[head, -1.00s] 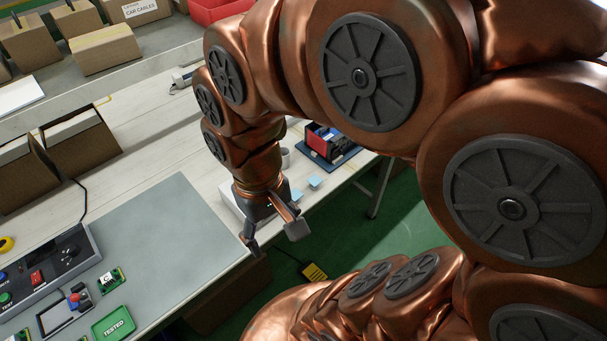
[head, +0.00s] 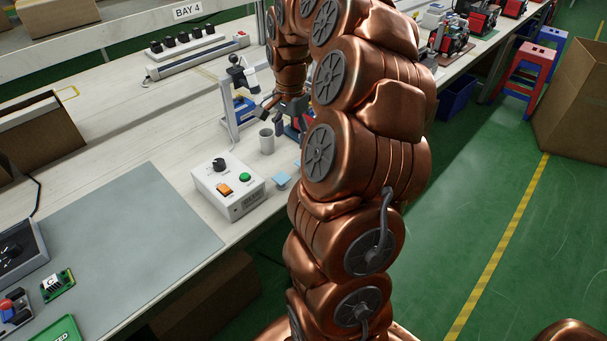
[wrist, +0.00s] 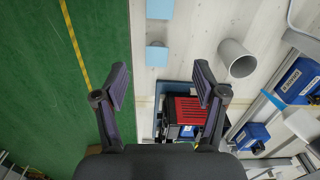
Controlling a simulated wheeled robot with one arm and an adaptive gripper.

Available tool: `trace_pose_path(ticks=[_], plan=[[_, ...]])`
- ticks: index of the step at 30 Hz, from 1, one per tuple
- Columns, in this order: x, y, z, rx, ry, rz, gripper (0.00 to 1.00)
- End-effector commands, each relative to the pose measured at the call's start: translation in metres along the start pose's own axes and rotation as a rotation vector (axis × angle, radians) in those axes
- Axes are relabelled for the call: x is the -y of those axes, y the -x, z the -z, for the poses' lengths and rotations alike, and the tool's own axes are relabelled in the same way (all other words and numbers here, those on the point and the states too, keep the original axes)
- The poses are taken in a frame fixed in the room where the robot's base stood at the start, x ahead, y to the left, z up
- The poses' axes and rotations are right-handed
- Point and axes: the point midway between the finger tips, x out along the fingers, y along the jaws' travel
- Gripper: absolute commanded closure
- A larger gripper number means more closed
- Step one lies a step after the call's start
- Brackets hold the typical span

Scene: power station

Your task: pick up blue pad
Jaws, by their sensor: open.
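Two light blue pads lie on the pale bench near its front edge. In the wrist view, one blue pad (wrist: 157,57) lies just beyond and between my fingertips, and a second blue pad (wrist: 160,9) is cut by the top edge. In the head view, a blue pad (head: 281,179) shows beside the control box, and my arm partly blocks the area behind it. My gripper (wrist: 162,80) is open and empty, with its fingers spread wide. In the head view, my gripper (head: 284,112) is over the bench beyond the pads.
A grey cup (wrist: 236,60) stands right of the pads in the wrist view. A red and black device (wrist: 187,111) lies below my open fingers there. A white control box (head: 230,187) with buttons stands nearby. Green floor lies beyond the bench edge.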

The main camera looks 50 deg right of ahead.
Motion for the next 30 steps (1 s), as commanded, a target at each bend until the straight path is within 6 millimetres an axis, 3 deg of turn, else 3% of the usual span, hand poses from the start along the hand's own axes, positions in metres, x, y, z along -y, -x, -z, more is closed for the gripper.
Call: trace_pose_path(ticks=[1, 6, 20, 30], plan=[[-0.001, -0.011, 0.011, -0.002, -0.041, 0.0, 0.29], [-0.004, -0.022, 0.03, -0.01, -0.112, -0.001, 0.29], [-0.005, -0.055, 0.03, -0.009, -0.116, 0.0, 0.29], [-0.007, -0.095, 0.029, -0.009, -0.114, 0.0, 0.29]])
